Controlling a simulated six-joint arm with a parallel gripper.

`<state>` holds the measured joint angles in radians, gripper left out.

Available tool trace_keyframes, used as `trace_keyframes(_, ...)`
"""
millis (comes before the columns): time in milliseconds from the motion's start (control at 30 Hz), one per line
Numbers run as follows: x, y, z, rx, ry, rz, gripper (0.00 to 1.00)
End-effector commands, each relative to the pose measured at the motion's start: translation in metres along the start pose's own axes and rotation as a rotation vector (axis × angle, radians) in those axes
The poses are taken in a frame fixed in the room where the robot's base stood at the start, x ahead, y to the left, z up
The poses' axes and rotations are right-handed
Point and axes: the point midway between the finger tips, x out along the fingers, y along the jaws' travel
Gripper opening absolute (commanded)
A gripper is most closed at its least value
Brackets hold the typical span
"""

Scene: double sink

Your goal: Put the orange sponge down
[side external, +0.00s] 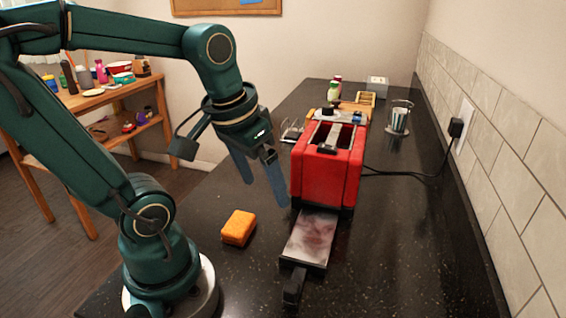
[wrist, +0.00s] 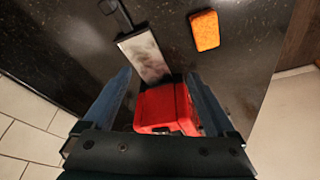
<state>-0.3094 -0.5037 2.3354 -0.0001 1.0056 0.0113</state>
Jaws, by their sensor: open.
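The orange sponge (side external: 239,228) lies flat on the dark countertop, to the right of my arm's base in the side view. It also shows in the wrist view (wrist: 205,30), at the upper right. My gripper (side external: 263,195) is open and empty, raised above the counter beside the red toaster. In the wrist view its two fingers (wrist: 159,95) are spread wide, with the toaster showing between them. The sponge is apart from the fingers.
The red toaster (side external: 327,165) stands close right of my gripper. A metal tray with a black handle (side external: 311,240) lies in front of it. Several small items and a cup (side external: 399,121) stand farther back. Counter around the sponge is clear.

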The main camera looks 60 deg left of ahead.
Motion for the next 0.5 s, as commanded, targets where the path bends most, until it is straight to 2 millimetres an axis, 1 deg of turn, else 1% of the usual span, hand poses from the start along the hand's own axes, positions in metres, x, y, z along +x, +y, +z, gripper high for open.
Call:
trace_keyframes(33,-0.004,0.014,0.006,0.077,0.049,0.026,0.91)
trace_keyframes(100,-0.007,0.027,0.014,0.154,0.102,0.058,0.91)
trace_keyframes(200,-0.01,0.039,0.022,0.23,0.154,0.095,0.91)
trace_keyframes(300,-0.012,0.045,0.026,0.268,0.183,0.115,0.91)
trace_keyframes(500,-0.012,0.047,0.027,0.276,0.187,0.12,0.91)
